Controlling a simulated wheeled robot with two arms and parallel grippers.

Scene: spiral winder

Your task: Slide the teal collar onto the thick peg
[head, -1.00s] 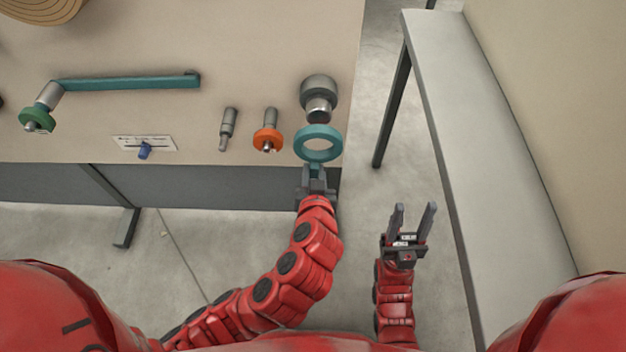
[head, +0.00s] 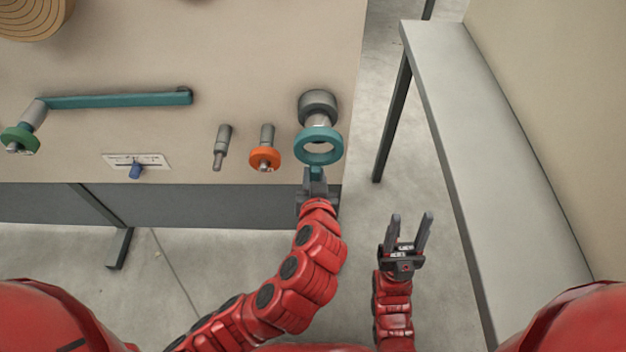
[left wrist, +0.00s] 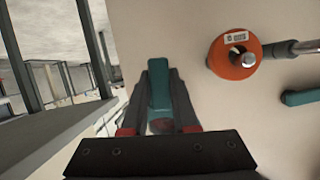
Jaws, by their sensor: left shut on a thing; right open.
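The teal collar (head: 318,160) is a ring with a short tab at its lower side. My left gripper (head: 316,182) is shut on that tab and holds the ring in front of the thick peg (head: 318,108). The peg is grey, with a wide dark base and a brighter, narrower end. In the head view the ring's upper rim overlaps the peg's end; I cannot tell whether the peg enters the ring. In the left wrist view the collar's teal tab (left wrist: 159,92) shows between the fingers, and the peg is not seen. My right gripper (head: 410,232) is open and empty, off to the right.
A grey bench (head: 490,150) stands at right.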

